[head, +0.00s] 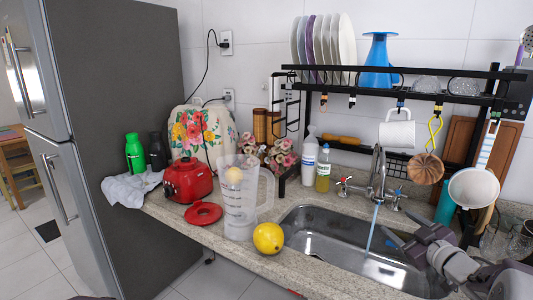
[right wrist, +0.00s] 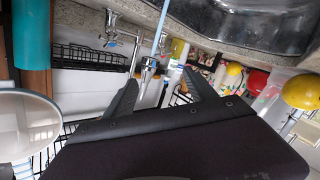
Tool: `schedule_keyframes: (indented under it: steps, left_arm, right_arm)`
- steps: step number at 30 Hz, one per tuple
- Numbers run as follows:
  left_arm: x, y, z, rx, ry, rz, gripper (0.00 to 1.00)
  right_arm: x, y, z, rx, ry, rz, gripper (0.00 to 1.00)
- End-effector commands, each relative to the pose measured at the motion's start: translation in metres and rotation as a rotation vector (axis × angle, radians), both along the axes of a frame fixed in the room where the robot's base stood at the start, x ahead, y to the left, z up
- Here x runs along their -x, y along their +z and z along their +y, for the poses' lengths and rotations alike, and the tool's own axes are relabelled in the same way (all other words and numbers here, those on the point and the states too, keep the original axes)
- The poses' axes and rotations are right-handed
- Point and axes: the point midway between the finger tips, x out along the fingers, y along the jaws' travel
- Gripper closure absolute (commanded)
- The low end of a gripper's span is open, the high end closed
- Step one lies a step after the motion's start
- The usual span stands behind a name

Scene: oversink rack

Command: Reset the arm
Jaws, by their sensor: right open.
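My right gripper (head: 392,243) is over the right part of the sink (head: 310,222), reaching in from the lower right. In the right wrist view its two dark fingers (right wrist: 160,84) stand apart with nothing held between them. The running tap (head: 377,180) and its stream of water are just left of the gripper in the head view. I cannot tell the exact gap between gripper and water.
A black oversink rack (head: 440,94) holds plates (head: 325,42) and a blue vase (head: 379,62).

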Motion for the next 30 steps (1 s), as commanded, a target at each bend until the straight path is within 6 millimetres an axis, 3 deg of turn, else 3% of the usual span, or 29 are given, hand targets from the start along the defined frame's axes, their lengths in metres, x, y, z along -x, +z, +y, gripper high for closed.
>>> schedule_keyframes:
  steps: [5, 11, 15, 18, 20, 22, 27, 30]
  left_arm:
    - [0.0, 0.022, 0.0, 0.0, 0.0, 0.0, 0.64]
    - [0.0, 0.056, 0.0, 0.0, 0.0, 0.0, 0.64]
    - [0.0, 0.1, 0.0, 0.0, 0.0, 0.0, 0.64]
    - [0.0, 0.138, 0.0, 0.0, 0.0, 0.0, 0.64]
    - [0.001, 0.161, 0.0, 0.0, 0.0, 0.0, 0.64]
    - [0.0, 0.176, 0.0, 0.0, 0.0, -0.001, 0.64]
    - [0.001, 0.175, 0.001, 0.0, 0.0, 0.0, 0.64]
    - [0.001, 0.173, 0.0, 0.0, 0.0, 0.001, 0.64]
  right_arm:
    - [-0.01, 0.029, 0.036, 0.009, 0.072, -0.01, 0.35]
    - [-0.017, 0.071, 0.099, -0.009, 0.172, -0.022, 0.35]
    - [-0.018, 0.108, 0.155, -0.075, 0.182, 0.019, 0.35]
    - [-0.009, 0.116, 0.186, -0.139, 0.098, 0.145, 0.35]
    - [0.01, 0.102, 0.197, -0.183, 0.003, 0.289, 0.35]
    - [0.048, 0.064, 0.198, -0.223, -0.126, 0.495, 0.35]
    - [0.152, -0.022, 0.186, -0.293, -0.377, 0.922, 0.35]
    - [0.202, -0.049, 0.184, -0.329, -0.473, 1.11, 0.35]
